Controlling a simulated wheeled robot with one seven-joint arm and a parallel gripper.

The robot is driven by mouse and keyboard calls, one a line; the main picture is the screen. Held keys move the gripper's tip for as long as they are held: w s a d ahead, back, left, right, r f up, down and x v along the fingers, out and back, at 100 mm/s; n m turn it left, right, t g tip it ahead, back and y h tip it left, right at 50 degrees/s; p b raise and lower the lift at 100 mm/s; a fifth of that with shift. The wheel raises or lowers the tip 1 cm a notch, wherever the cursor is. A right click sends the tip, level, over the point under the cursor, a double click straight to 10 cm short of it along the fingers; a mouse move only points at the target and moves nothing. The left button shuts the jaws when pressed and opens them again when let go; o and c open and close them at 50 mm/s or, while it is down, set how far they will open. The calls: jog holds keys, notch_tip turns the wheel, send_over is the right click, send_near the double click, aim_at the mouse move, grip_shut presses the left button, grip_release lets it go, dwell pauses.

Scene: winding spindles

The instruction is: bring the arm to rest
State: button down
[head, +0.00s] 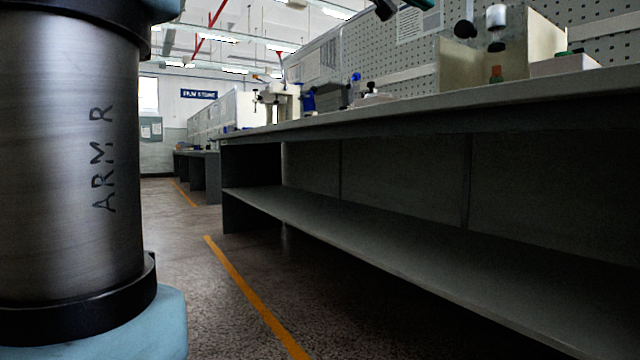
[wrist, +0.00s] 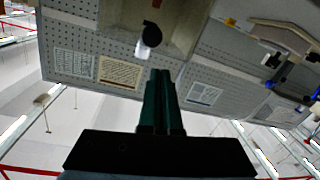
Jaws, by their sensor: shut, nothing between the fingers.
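My gripper (wrist: 160,75) shows in the wrist view as two dark green fingers pressed together, with nothing between them. They point up the picture towards a pegboard panel (wrist: 80,45), which appears upside down. A dark and green piece at the top edge of the head view looks like part of my gripper (head: 420,4); most of it is cut off. It is above the bench, left of a white and black cylinder (head: 496,17). That cylinder also shows in the wrist view (wrist: 151,36), beyond the fingertips and apart from them. A large link of my arm fills the left of the head view.
A long workbench (head: 400,112) with a lower shelf (head: 400,235) runs along the right. On it stand a pale open-fronted box (head: 545,45), a small orange bottle (head: 496,75) and a white stand (head: 280,100). The floor aisle with a yellow line (head: 250,290) is clear.

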jog(key=w+a+f+n+g+y+p, duration=0.1)
jog(key=w+a+f+n+y+p, duration=0.2)
jog(key=f, duration=0.5)
jog(key=w+a+f+y+p, duration=0.25)
jog(key=a+f, duration=0.25)
jog(key=f, duration=0.4)
jog(key=w+a+f+n+g+y+p, duration=0.1)
jog(key=w+a+f+n+y+p, duration=0.2)
jog(key=f, duration=0.5)
jog(key=s+a+f+n+g+y+p, duration=0.1)
jog(key=s+a+f+g+y+p, duration=0.6)
jog(key=s+a+f, duration=1.25)
notch_tip(320, 180, up, 35)
jog(key=a+t+p, duration=0.1)
jog(key=p, duration=3.8)
jog(key=shift+w+r+h, duration=0.15)
jog(key=shift+w+h, duration=0.1)
jog(key=shift+h, duration=0.2)
jog(key=shift+d, duration=0.1)
